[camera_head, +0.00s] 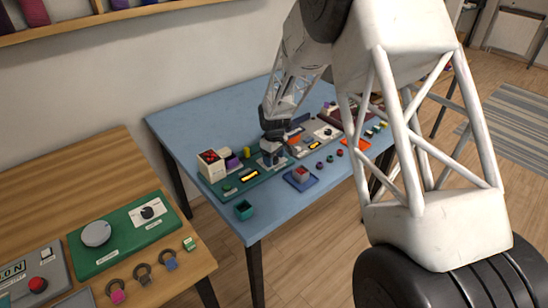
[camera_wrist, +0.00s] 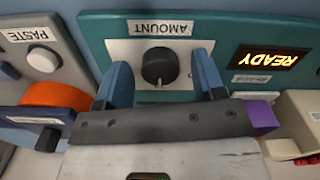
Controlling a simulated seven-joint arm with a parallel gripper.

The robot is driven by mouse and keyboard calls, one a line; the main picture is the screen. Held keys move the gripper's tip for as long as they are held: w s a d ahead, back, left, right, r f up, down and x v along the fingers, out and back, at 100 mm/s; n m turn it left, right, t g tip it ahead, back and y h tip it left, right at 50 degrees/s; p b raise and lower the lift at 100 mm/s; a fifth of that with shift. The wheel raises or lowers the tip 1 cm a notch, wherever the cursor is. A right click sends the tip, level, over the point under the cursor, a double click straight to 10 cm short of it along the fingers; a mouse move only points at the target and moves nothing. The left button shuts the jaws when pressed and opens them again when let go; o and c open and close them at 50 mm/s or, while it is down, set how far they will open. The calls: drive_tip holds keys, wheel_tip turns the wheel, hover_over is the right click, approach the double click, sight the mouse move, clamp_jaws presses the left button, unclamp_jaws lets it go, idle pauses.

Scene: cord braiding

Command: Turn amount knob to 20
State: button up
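The amount knob (camera_wrist: 159,66) is black and round with a light pointer mark. It sits on a white plate (camera_wrist: 190,50) on a teal panel (camera_wrist: 225,28), under a label reading AMOUNT that appears upside down in the wrist view. My gripper (camera_wrist: 162,85) is open. Its two blue fingers stand on either side of the knob, apart from it, with nothing between them but the knob's area. In the head view my gripper (camera_head: 272,152) is over the teal panel (camera_head: 256,184) on the blue table, and the knob is hidden there.
A lit READY display (camera_wrist: 268,57) is right of the knob. A cream machine (camera_head: 211,165) stands close to my gripper. The blue table's (camera_head: 200,110) back left is clear.

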sight(274, 158)
drive_tip(key=shift+r, duration=0.1)
drive_tip(key=shift+r, duration=3.8)
wheel_tip(274, 158, up, 7)
